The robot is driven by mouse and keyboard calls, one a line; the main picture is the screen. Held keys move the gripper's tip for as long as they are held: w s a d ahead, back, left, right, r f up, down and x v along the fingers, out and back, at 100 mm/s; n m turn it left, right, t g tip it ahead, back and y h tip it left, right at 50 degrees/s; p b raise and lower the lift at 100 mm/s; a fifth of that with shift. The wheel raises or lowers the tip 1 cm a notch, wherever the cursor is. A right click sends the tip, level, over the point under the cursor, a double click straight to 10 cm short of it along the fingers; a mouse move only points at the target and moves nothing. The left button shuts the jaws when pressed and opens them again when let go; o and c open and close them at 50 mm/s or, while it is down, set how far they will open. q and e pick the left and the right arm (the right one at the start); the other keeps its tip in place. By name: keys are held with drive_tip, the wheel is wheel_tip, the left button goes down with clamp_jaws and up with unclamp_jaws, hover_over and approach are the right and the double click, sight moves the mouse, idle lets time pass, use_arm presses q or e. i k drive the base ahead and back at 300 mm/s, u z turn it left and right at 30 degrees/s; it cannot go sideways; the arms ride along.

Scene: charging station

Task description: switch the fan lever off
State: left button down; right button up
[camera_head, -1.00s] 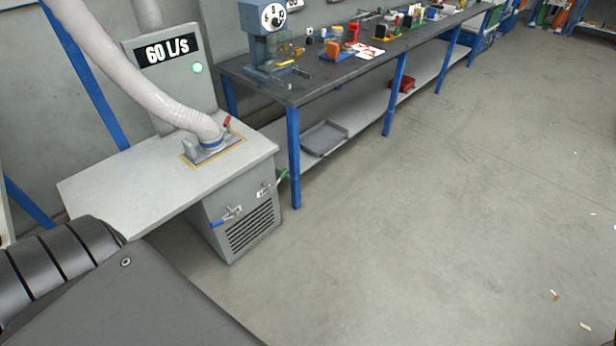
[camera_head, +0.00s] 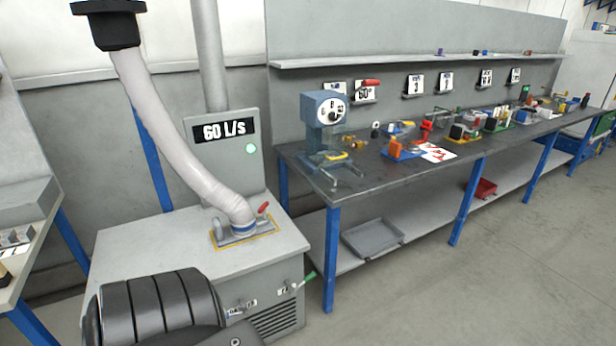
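The grey cabinet (camera_head: 185,255) stands at left with a panel behind it reading "60 L/s" (camera_head: 225,130) and a lit green lamp (camera_head: 251,148). On its front are a green-handled lever (camera_head: 309,277) at the right corner and another lever (camera_head: 240,309), whose handle is partly hidden by my arm. A red lever (camera_head: 263,207) sits at the hose base on top. The labels by the front levers are too small to read, so I cannot tell which is the fan lever. Neither gripper is in view.
A white hose (camera_head: 175,140) runs down to the cabinet top. A dark workbench (camera_head: 370,180) with blue legs and several tools stands to the right. A grey tray (camera_head: 372,238) and red bin (camera_head: 481,188) lie on its lower shelf. The floor at right is clear.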

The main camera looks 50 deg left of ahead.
sight(304, 282)
drive_tip(key=u, duration=0.45)
drive_tip(key=i, duration=0.6)
drive_tip(key=u, duration=0.45)
